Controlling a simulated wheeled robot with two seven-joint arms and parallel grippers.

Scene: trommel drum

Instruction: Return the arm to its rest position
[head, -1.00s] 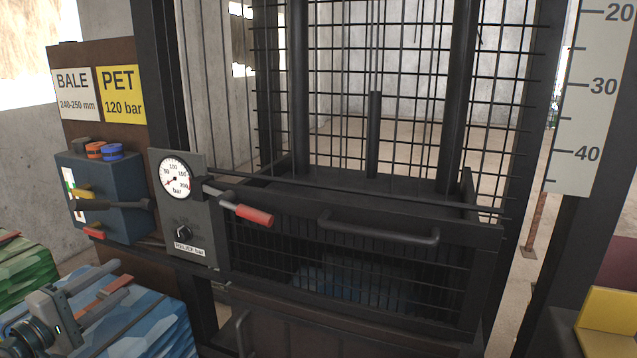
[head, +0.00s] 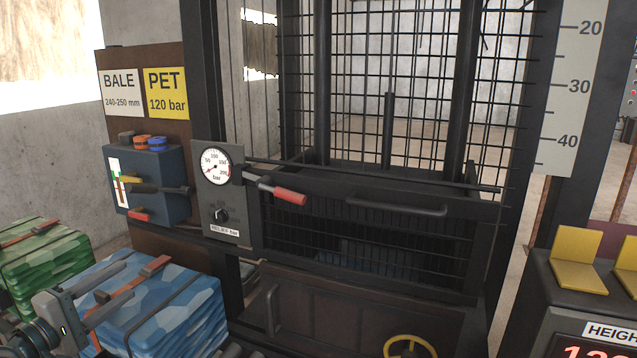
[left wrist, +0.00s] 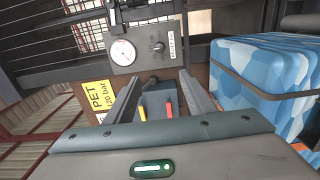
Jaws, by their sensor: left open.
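My left gripper (head: 96,292) is at the lower left of the head view, in front of and over the blue bale (head: 185,300). Its two grey fingers are spread apart with nothing held between them. In the left wrist view the fingers (left wrist: 158,100) stand apart, and the blue bale (left wrist: 262,70) lies to their right. The blue-grey control box (left wrist: 158,106) shows beyond the gap between them. Whether the gripper touches the bale I cannot tell. My right gripper is in neither view.
The baler's mesh gate (head: 370,235) with a red-handled lever (head: 290,197) stands ahead. A gauge panel (head: 222,215) and the control box (head: 148,180) are left of it. A green bale (head: 45,262) lies far left. A dark stand with yellow plates (head: 576,262) is at right.

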